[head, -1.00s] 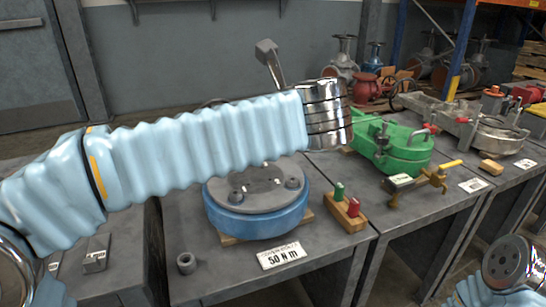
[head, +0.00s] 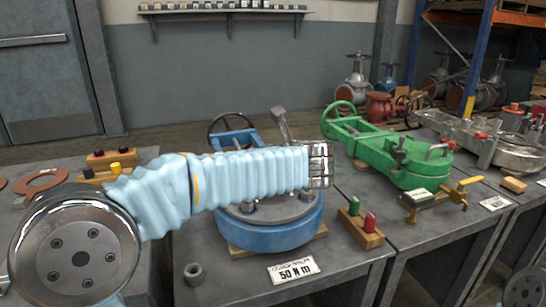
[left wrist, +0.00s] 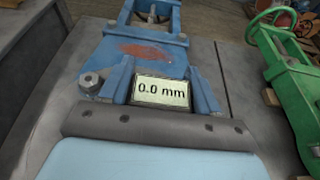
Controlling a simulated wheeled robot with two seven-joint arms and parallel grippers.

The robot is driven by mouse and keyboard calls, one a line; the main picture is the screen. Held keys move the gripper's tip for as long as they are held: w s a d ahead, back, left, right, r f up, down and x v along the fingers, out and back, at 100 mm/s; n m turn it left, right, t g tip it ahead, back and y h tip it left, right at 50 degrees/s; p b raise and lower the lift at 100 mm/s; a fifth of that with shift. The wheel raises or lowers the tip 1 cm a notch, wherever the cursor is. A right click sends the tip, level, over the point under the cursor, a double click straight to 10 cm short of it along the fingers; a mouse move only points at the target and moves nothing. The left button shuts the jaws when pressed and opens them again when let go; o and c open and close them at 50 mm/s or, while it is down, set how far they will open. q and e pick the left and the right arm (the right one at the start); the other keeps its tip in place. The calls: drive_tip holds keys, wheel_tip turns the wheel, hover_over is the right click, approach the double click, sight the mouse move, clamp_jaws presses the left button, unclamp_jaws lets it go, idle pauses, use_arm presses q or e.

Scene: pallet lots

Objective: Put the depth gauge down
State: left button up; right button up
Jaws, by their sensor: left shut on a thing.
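The depth gauge (left wrist: 160,92) shows in the left wrist view as a pale display reading 0.0 mm, straight ahead of my wrist. My left gripper (left wrist: 160,82) is shut on it; the jaws are hard to tell apart from the blue parts around it. In the head view my left arm reaches across above the blue valve and its wrist hides the jaws. A grey piece (head: 281,121) stands up behind that wrist, perhaps part of the gauge. I cannot tell whether the gauge touches the valve. My right gripper is not in view.
The blue valve (head: 272,238) sits on the grey bench behind a 50 N m sign (head: 293,269). A loose nut (head: 193,273), a wooden block with green and red plugs (head: 362,233), the green valve (head: 375,150) and a yellow-handled tool (head: 438,196) stand around it.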

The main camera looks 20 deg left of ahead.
use_arm(q)
drive_tip(key=shift+r, duration=0.15)
drive_tip(key=o, duration=1.5)
drive_tip(key=shift+f, duration=0.2)
drive_tip(key=shift+r, duration=0.1)
drive_tip(key=shift+s+d+r, duration=0.1)
drive_tip(key=shift+s+r, duration=0.05)
drive_tip(key=p+v, duration=0.1)
drive_tip(key=v, duration=1)
drive_tip(key=shift+s+d+r, duration=0.1)
drive_tip(key=shift+s+d, duration=0.1)
drive_tip(key=shift+s, duration=0.1)
